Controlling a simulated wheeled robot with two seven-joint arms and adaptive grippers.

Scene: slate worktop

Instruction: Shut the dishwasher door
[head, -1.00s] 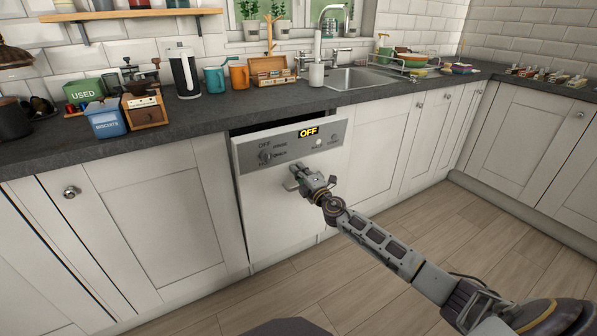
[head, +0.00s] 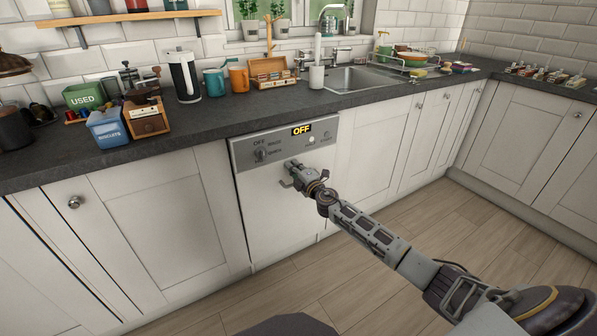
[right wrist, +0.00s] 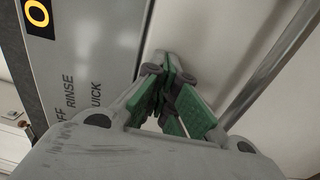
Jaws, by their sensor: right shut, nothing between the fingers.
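The dishwasher door (head: 268,218) is a white front panel with a grey control strip (head: 285,143) along its top. The door stands upright, and its top edge looks flush under the worktop, with no dark gap showing there. A display on the strip reads OFF. My right gripper (head: 288,174) is at the upper part of the door, just below the strip. In the right wrist view my right gripper (right wrist: 170,90) is shut and empty, with green-padded fingers against or very near the white panel. My left gripper is not in view.
The slate worktop (head: 215,120) runs above the dishwasher, with a blue biscuit tin (head: 108,131), a wooden grinder (head: 147,117), mugs and a sink (head: 355,78). White cupboards (head: 160,220) flank the door. The wooden floor (head: 400,250) in front is clear.

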